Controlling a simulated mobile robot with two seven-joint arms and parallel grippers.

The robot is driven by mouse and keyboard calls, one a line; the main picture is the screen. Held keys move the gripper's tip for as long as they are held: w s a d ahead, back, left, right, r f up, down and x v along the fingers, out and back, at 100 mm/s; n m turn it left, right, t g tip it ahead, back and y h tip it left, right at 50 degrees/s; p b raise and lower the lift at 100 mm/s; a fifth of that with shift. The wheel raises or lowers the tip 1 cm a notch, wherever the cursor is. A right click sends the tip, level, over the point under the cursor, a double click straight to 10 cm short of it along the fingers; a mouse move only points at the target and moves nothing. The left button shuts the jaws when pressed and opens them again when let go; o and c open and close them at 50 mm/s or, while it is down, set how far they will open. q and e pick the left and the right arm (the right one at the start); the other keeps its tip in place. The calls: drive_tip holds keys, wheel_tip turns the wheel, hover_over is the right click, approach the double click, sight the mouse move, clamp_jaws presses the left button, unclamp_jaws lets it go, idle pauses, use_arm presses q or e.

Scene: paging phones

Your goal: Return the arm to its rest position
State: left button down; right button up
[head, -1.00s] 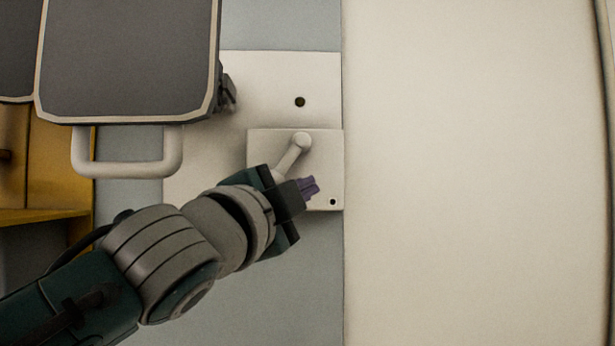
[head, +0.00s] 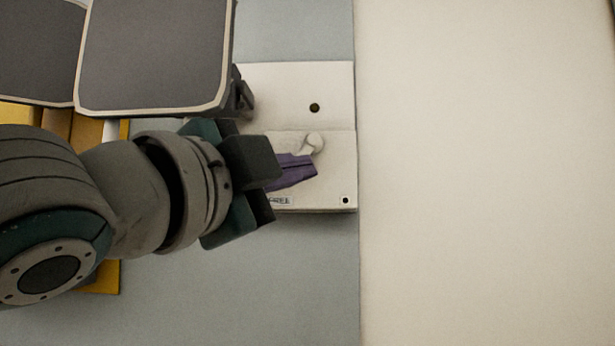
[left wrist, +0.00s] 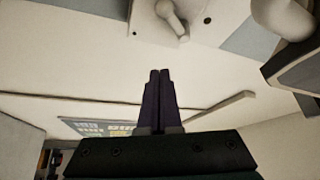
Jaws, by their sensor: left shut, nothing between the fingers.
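My left gripper (head: 312,172) reaches in from the left in the head view. Its purple fingers are together with nothing between them. They appear in front of the white wall box (head: 335,185), overlapping it in the picture. A pale lever or handle (head: 316,142) on the box shows just above the fingertips and is partly hidden. In the left wrist view the shut fingers (left wrist: 158,78) point up the picture, below the pale handle (left wrist: 172,20) and apart from it. My right gripper is not in view.
A grey-black panel with a pale rim (head: 155,50) stands close above my left arm. A yellow piece (head: 105,275) lies behind the arm at left. A wide cream surface (head: 480,180) on the right is clear.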

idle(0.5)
use_arm(q)
drive_tip(key=s+a+f+n+g+y+p, duration=0.35)
drive_tip(key=a+f+n, duration=0.2)
drive_tip(key=f, duration=0.25)
drive_tip(key=s+a+f+n+g+y+p, duration=0.35)
drive_tip(key=s+f+n, duration=0.2)
drive_tip(key=f, duration=0.25)
drive_tip(key=s+a+f+n+g+y+p, duration=0.1)
drive_tip(key=s+a+f+n+g+p, duration=0.1)
drive_tip(key=s, duration=0.7)
drive_tip(key=s+a+f+n+g+y+p, duration=0.1)
drive_tip(key=s+a+f+n+g, duration=0.3)
drive_tip(key=s, duration=0.6)
wheel_tip(320, 180, down, 2)
drive_tip(key=shift+a+f+g+p, duration=0.15)
drive_tip(key=shift+a+g+p, duration=0.05)
drive_tip(key=shift+g+p, duration=0.6)
